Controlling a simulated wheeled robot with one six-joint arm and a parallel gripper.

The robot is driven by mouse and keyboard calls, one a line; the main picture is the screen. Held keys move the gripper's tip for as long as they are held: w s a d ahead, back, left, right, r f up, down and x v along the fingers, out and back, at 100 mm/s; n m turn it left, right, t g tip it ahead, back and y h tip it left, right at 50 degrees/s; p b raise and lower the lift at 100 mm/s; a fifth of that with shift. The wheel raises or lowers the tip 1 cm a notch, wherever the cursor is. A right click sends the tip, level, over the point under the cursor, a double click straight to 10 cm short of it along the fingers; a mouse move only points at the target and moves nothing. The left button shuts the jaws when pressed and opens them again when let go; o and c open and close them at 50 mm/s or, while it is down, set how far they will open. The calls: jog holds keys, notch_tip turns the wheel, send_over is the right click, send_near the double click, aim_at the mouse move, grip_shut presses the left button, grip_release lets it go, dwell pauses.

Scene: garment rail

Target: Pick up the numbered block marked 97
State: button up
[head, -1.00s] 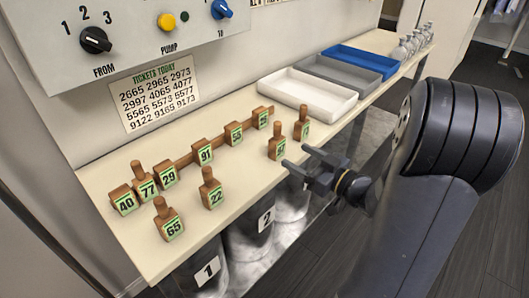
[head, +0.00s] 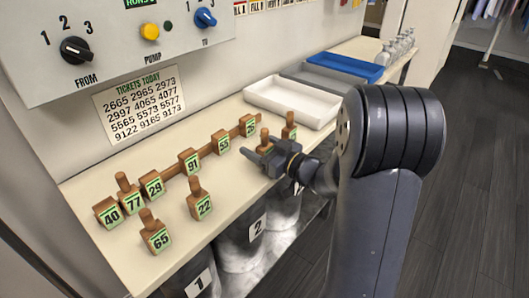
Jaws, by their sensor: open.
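My gripper (head: 256,157) is open at the shelf's right front edge, level with the wooden blocks. Just behind it is a wooden block with a peg handle (head: 264,137). Its number is now hidden by my gripper; earlier it looked like a two-digit number starting with 9, but I cannot read it surely. Another pegged block (head: 289,131) stands to its right, its label too small to read. I cannot tell whether the jaws touch either block. No other block in view clearly reads 97.
Blocks 40 (head: 109,214), 77 (head: 131,202), 65 (head: 155,239), 22 (head: 200,206), 29 (head: 153,186), 91 (head: 190,163) and 55 (head: 221,143) stand to the left. A white tray (head: 318,122) lies behind at the right. Numbered bins stand below the shelf edge.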

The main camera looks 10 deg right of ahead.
jog(key=c, duration=1.1)
